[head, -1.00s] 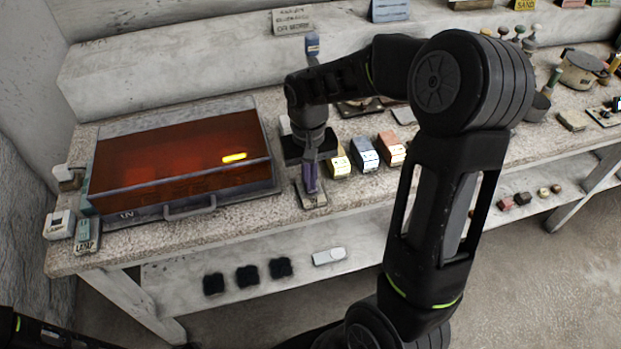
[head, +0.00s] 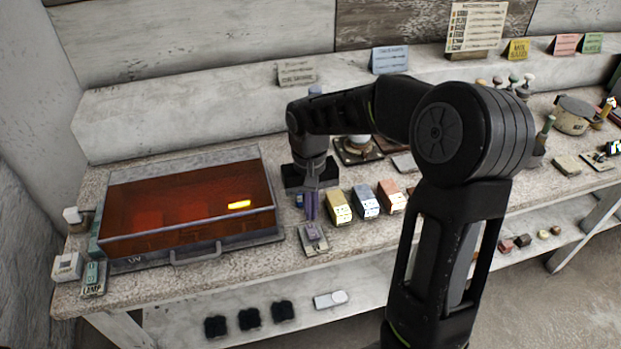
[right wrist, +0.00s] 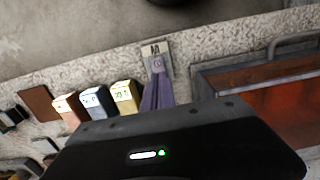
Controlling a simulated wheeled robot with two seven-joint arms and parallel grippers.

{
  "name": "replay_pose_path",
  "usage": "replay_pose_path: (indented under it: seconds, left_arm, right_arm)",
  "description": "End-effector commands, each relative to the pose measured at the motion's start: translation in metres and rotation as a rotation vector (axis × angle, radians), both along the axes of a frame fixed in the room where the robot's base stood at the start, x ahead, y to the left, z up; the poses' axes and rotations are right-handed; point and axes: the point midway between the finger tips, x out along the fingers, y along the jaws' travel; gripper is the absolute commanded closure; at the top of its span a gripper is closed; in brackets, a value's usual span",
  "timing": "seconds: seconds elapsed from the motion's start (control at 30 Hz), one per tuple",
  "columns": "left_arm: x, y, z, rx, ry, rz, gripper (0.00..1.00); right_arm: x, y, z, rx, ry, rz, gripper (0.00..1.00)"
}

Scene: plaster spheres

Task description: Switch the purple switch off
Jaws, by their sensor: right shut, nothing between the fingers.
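The purple switch (head: 314,236) sits on a small pale plate at the front of the stone-topped bench, just right of the orange-lidded box. My right gripper (head: 312,217) points down just behind and above the switch, its narrow fingers shut and empty. In the right wrist view the purplish fingers (right wrist: 157,92) reach toward the switch plate (right wrist: 156,50) and partly cover it. I cannot tell whether the fingertips touch the switch, nor clearly which way it is set. My left gripper is not in view.
The orange-lidded box (head: 190,252) with a front handle stands left of the switch. Yellow (head: 339,206), blue (head: 366,203) and copper (head: 391,197) blocks stand close on the right. A green switch (head: 93,276) is at the bench's left end.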

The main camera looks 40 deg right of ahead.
Motion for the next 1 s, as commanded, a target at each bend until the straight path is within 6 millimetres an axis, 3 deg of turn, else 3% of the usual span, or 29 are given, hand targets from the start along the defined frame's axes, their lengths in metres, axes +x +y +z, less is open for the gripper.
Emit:
replay_pose_path:
  seconds: [0.2, 0.4, 1.0]
  left_arm:
    - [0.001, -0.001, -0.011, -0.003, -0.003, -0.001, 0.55]
    - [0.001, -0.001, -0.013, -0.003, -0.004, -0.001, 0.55]
    - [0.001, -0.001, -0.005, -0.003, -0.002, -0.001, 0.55]
  right_arm:
    - [0.003, -0.001, 0.045, 0.0, -0.004, 0.0, 1.0]
    - [0.003, -0.001, 0.074, 0.0, -0.002, 0.001, 1.0]
    - [0.006, -0.005, 0.085, 0.007, 0.032, -0.002, 1.0]
